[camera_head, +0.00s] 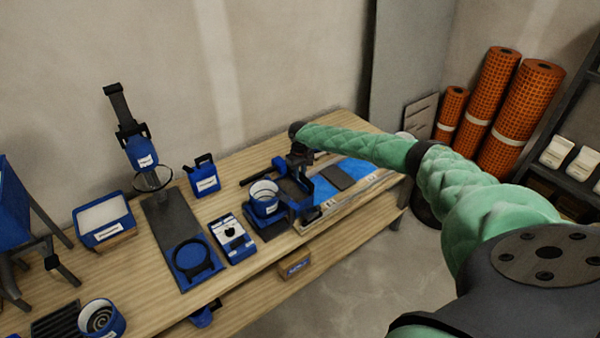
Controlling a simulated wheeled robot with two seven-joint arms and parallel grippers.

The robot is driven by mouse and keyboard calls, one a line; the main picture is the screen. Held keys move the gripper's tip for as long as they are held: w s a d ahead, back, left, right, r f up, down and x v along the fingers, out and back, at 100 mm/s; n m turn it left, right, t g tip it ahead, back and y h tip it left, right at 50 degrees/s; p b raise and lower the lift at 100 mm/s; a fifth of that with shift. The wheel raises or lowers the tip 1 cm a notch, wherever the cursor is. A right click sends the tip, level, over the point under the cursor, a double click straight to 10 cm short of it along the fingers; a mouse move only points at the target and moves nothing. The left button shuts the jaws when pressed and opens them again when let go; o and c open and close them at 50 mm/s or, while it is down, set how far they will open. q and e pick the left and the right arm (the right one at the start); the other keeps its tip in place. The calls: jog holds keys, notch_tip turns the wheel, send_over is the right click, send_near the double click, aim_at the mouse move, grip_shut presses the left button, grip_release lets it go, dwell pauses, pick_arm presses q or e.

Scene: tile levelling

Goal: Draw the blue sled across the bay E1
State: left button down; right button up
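My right arm reaches in from the right, and its dark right gripper (300,175) points down at the left end of the bay. The bay (362,171) is a shallow framed strip with a bright blue bed, and a dark grey tile (338,177) lies in it. A blue and black piece, probably the blue sled (292,193), is right below and beside the gripper at the bay's left edge. The gripper partly hides it. The fingertips are too small and dark to tell whether they grip it. My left gripper is out of view.
A blue bucket (264,196) stands close left of the gripper. Orange mesh rolls (495,97) stand beyond the bench's right end.

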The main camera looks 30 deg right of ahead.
grip_shut()
jog(key=shift+d, duration=0.1)
